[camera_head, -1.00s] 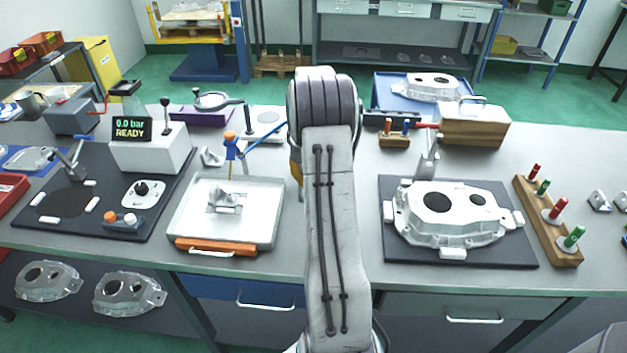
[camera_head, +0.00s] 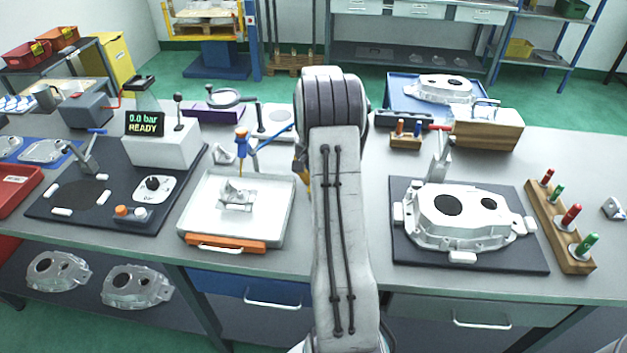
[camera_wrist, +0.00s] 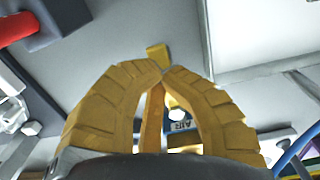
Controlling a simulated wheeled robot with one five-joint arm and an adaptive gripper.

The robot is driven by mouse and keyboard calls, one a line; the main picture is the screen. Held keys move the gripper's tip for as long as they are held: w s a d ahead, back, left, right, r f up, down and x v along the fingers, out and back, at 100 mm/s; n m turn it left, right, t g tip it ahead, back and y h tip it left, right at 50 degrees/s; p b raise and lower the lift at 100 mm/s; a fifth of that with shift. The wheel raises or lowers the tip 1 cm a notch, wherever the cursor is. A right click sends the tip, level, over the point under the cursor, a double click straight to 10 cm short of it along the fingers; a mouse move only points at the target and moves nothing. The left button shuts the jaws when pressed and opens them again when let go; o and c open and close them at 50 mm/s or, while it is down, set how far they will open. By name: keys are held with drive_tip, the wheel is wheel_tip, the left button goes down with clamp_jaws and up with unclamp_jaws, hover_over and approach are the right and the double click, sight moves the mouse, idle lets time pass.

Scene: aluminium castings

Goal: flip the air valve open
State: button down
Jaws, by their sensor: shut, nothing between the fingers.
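My gripper (camera_wrist: 163,72) is shut, with its two yellow fingers meeting at the tips in the wrist view. A small dark label reading AIR (camera_wrist: 180,126) and a pale hexagonal nut (camera_wrist: 177,114) show through the gap between the fingers; they seem to belong to the air valve. An orange-yellow bar (camera_wrist: 152,122) runs between the fingers, and a yellow block (camera_wrist: 157,54) shows just beyond the tips. These look like the valve lever, but I cannot tell whether the fingers touch it. My arm hides the valve in the head view.
A pale tray (camera_head: 285,215) with a small casting stands left of my arm. A large casting (camera_head: 468,222) lies on a dark pad to the right. A blue hose (camera_wrist: 296,150) passes right of my fingers. The display (camera_head: 144,124) reads 0.0 bar READY.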

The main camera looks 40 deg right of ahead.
drive_tip(key=c, duration=1.9)
unclamp_jaws()
drive_tip(key=shift+s+a+f, duration=0.1)
drive_tip(key=shift+s+f, duration=0.05)
drive_tip(key=shift+f, duration=0.15)
drive_tip(key=shift+c, duration=0.2)
drive_tip(key=o, duration=1)
drive_tip(key=shift+r, duration=0.15)
drive_tip(key=shift+r, duration=0.15)
wheel_tip(320, 180, up, 12)
